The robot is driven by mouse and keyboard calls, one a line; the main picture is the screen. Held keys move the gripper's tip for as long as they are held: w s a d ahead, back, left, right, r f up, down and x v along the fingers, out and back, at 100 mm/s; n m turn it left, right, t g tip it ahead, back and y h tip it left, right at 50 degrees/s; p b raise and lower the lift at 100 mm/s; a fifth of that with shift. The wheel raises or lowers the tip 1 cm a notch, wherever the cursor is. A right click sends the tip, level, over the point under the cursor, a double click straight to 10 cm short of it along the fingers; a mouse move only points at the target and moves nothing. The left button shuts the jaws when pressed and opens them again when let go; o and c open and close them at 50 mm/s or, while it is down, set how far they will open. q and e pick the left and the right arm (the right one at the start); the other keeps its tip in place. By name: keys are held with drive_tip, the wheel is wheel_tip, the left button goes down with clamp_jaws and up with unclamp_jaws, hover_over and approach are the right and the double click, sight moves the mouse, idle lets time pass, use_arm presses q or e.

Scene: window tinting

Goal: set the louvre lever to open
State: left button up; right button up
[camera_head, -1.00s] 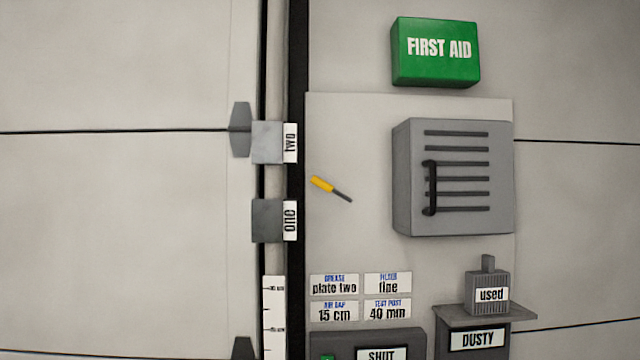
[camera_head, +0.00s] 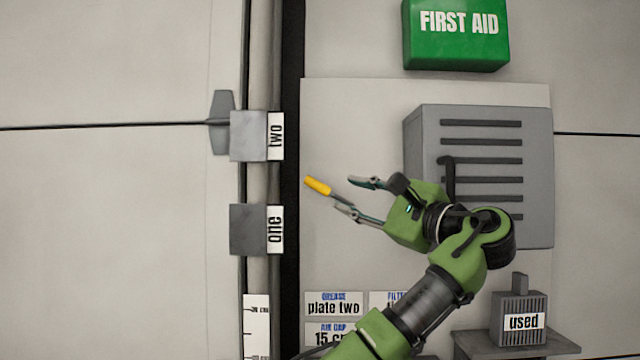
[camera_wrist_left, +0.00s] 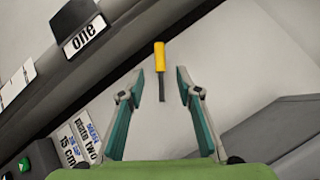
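The lever has a yellow handle (camera_head: 317,186) and a thin grey shaft, and sits on the pale panel left of the grey louvre box (camera_head: 535,180). Its handle points up and left in the head view. In the left wrist view the lever (camera_wrist_left: 159,55) stands between the fingers, handle at the far end. My left gripper (camera_head: 343,194) is open, with a finger on each side of the shaft; the wrist view shows the open fingers (camera_wrist_left: 160,74) with gaps on both sides. I see no contact. My right gripper is not in view.
Blocks labelled two (camera_head: 248,136) and one (camera_head: 248,229) stand on the post at left. A green first aid box (camera_head: 456,35) is above the louvre box. A block marked used (camera_head: 518,305) sits on a shelf below. Small label cards (camera_head: 334,304) are under the lever.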

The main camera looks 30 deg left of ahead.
sight(319, 186)
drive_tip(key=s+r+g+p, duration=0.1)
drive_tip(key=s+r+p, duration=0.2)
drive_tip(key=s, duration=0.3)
use_arm(q)
drive_tip(key=p+x, duration=0.3)
drive_tip(key=x, duration=0.9)
drive_tip(key=shift+w+f, duration=0.15)
drive_tip(key=shift+w+a+p, duration=0.2)
drive_tip(key=shift+p, duration=0.15)
drive_tip(key=shift+s, duration=0.1)
drive_tip(key=shift+c, duration=0.4)
clamp_jaws()
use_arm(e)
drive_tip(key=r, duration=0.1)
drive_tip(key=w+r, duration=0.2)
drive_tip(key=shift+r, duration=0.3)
